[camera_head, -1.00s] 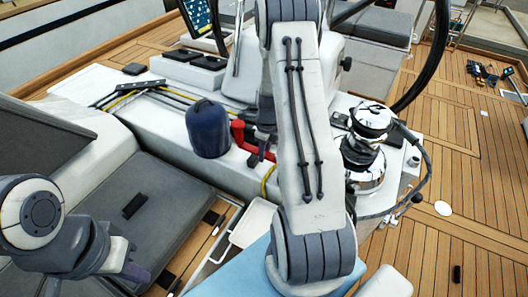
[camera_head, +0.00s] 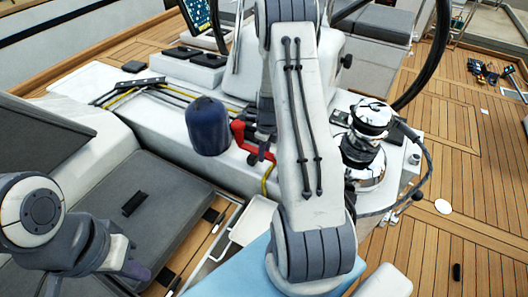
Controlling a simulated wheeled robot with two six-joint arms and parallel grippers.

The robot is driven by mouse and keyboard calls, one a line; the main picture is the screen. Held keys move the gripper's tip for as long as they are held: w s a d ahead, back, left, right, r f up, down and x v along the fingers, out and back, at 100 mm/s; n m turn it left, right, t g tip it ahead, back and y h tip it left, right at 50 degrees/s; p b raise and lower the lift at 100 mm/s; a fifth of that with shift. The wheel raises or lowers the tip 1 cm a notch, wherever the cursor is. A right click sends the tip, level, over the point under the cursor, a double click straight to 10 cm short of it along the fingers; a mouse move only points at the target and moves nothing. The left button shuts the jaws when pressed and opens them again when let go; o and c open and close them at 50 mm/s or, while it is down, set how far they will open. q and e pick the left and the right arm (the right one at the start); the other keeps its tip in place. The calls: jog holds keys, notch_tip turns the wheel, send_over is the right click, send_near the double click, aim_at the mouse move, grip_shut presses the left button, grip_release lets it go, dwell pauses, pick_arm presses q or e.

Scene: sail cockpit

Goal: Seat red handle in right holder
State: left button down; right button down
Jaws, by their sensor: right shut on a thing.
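The red handle (camera_head: 238,133) shows in the head view just right of the dark blue rounded cover. Its right end is hidden behind my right arm. My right gripper (camera_head: 262,149) is dark and mostly hidden by my own pale arm link; it is shut on the red handle. I cannot tell whether the handle touches the white surface behind it. The right holder cannot be made out; my arm covers the area beside the handle. My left gripper (camera_head: 135,270) is at the lower left, over the grey seat, away from the handle. Its jaw opening is unclear.
The dark blue cover (camera_head: 208,127) stands close left of the handle. A chrome winch (camera_head: 371,118) stands right of my arm, with a cable beside it. Yellow and black lines (camera_head: 122,97) run along the white coaming. A grey cushion (camera_head: 150,205) lies at left.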

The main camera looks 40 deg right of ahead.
jog(key=shift+f, duration=0.5)
jog(key=shift+f+b, duration=0.45)
jog(key=shift+f, duration=0.1)
dwell(0.5)
jog(key=shift+c, duration=0.2)
grip_release()
dwell(0.4)
notch_tip(320, 180, up, 9)
jog(key=p, duration=0.9)
